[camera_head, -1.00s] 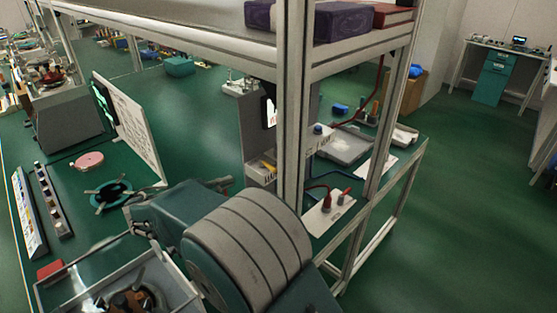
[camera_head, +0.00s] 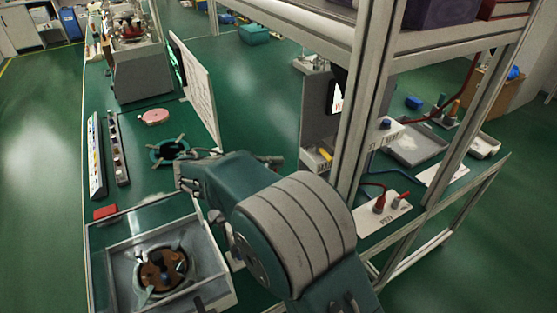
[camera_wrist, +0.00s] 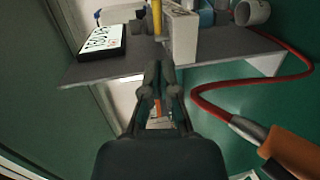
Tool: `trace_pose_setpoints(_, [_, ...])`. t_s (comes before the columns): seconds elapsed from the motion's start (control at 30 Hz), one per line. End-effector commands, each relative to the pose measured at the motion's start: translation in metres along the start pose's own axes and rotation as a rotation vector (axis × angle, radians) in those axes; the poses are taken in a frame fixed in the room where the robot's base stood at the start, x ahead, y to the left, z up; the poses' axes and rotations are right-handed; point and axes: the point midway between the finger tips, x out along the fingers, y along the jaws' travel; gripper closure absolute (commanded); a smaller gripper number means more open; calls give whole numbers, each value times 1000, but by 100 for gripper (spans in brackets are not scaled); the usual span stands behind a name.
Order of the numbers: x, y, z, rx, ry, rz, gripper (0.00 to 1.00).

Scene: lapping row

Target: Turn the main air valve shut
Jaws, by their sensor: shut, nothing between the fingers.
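No label reading main air valve can be made out in either view. In the head view, a white plate (camera_head: 371,222) on the bench at the right bears an upright red fitting (camera_head: 380,203) and a small red lever (camera_head: 402,199). Another labelled plate (camera_head: 387,137) with a blue knob (camera_head: 385,124) is behind the post. In the wrist view, an orange part (camera_wrist: 292,150) with a metal fitting lies at lower right, by a red hose (camera_wrist: 205,103). My gripper (camera_wrist: 158,72) is shut and empty, pointing at a grey board, apart from the orange part.
An aluminium frame post (camera_head: 365,100) and shelf rail (camera_head: 290,22) stand close by my arm. A grey board (camera_wrist: 185,62) carries a dark-framed display (camera_wrist: 103,42) and a white block (camera_wrist: 180,35). A lapping machine tray (camera_head: 215,262) stands at lower left. Open floor (camera_head: 45,110) lies at the left.

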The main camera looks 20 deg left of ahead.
Motion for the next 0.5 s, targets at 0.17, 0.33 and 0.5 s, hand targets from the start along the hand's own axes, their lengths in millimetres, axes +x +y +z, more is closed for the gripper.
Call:
trace_pose_setpoints(0.17, [38,3,3,3,-4,-2,100])
trace_pose_setpoints(0.33, [69,2,2,2,-3,-2,100])
trace_pose_setpoints(0.5, [93,1,0,1,-2,0,100])
